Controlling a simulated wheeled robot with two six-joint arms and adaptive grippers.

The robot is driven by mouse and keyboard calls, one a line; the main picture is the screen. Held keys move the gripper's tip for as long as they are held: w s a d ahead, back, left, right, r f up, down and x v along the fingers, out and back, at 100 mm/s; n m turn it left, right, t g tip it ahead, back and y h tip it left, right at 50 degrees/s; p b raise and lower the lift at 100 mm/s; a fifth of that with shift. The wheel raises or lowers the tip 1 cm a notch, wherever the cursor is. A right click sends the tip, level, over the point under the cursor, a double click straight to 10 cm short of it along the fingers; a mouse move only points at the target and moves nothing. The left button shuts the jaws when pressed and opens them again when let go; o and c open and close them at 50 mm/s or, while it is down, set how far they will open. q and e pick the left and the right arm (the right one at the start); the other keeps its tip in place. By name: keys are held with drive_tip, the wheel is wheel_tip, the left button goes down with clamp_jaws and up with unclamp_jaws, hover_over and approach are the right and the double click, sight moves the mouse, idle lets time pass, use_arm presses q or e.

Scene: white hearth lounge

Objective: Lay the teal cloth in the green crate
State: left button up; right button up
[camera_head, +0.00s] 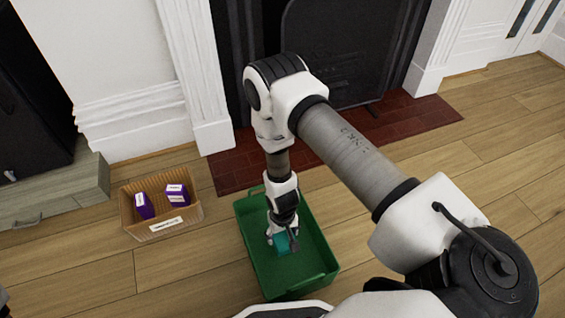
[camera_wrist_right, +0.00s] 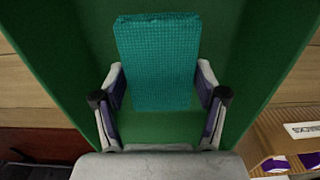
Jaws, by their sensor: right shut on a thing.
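The teal cloth (camera_wrist_right: 160,60) is a folded, textured block between the fingers of my right gripper (camera_wrist_right: 162,88) in the right wrist view. The gripper is shut on it. In the head view the cloth (camera_head: 283,243) shows as a small teal patch below my right gripper (camera_head: 280,232), within the outline of the green crate (camera_head: 315,238). The crate's green inside (camera_wrist_right: 250,50) fills most of the wrist view around the cloth. I cannot tell whether the cloth touches the crate floor. My left gripper is not in view.
A cardboard box (camera_head: 190,215) with purple packets (camera_head: 177,194) stands left of the crate. A grey drawer unit (camera_head: 60,195) is farther left. The dark fireplace (camera_head: 340,50) and its red brick hearth (camera_head: 410,118) lie behind the crate. Wooden floor (camera_head: 180,268) is clear at the front left.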

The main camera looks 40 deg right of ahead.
sight(282, 241)
wheel_tip(282, 241, down, 6)
drive_tip(key=shift+r+b, duration=0.25)
drive_tip(key=shift+b, duration=1)
drive_tip(key=shift+r, duration=0.15)
drive_tip(key=o, duration=1.1)
